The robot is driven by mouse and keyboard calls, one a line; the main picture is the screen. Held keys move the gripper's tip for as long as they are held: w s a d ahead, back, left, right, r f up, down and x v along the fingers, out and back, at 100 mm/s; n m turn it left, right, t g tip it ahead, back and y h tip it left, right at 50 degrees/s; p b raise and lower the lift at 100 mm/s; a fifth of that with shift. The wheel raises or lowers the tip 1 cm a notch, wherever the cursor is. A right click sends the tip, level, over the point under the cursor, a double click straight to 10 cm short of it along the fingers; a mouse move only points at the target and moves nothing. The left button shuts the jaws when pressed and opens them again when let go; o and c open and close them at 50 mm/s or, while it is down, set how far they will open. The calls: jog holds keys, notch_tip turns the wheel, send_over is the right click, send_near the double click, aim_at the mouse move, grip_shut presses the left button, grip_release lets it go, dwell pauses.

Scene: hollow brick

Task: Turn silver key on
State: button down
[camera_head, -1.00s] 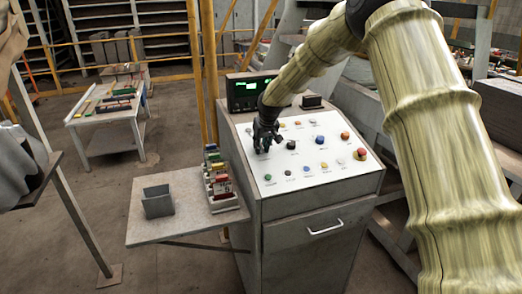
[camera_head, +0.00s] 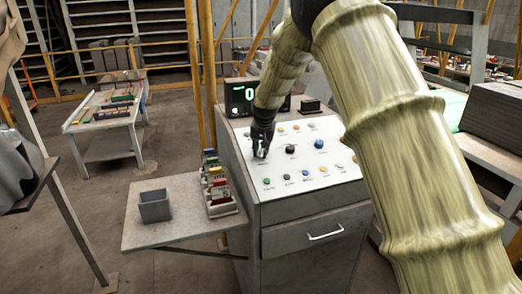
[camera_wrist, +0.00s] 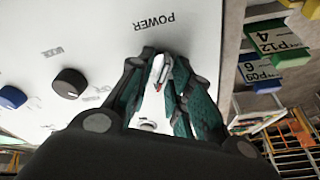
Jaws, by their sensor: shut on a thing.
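The silver key (camera_wrist: 157,68) shows in the wrist view as a small bright piece between my fingertips, below the "POWER" label on the white control panel (camera_head: 320,172). My gripper (camera_head: 261,152) reaches down to the left part of this panel in the head view. In the wrist view my gripper (camera_wrist: 160,80) is shut on the key, with a dark finger on each side. The fingers hide much of the key, and its turn angle cannot be told. In the head view the key is too small to make out.
A black knob (camera_wrist: 69,83) and a blue knob (camera_wrist: 12,97) sit beside the gripper on the panel. A display (camera_head: 243,98) stands behind. A side shelf (camera_head: 170,225) holds a grey box (camera_head: 154,207) and a rack of coloured tags (camera_head: 220,200).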

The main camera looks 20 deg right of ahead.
dwell(0.3)
jog(key=c, duration=1.6)
grip_release()
jog(key=shift+c, duration=0.2)
jog(key=v, duration=1.2)
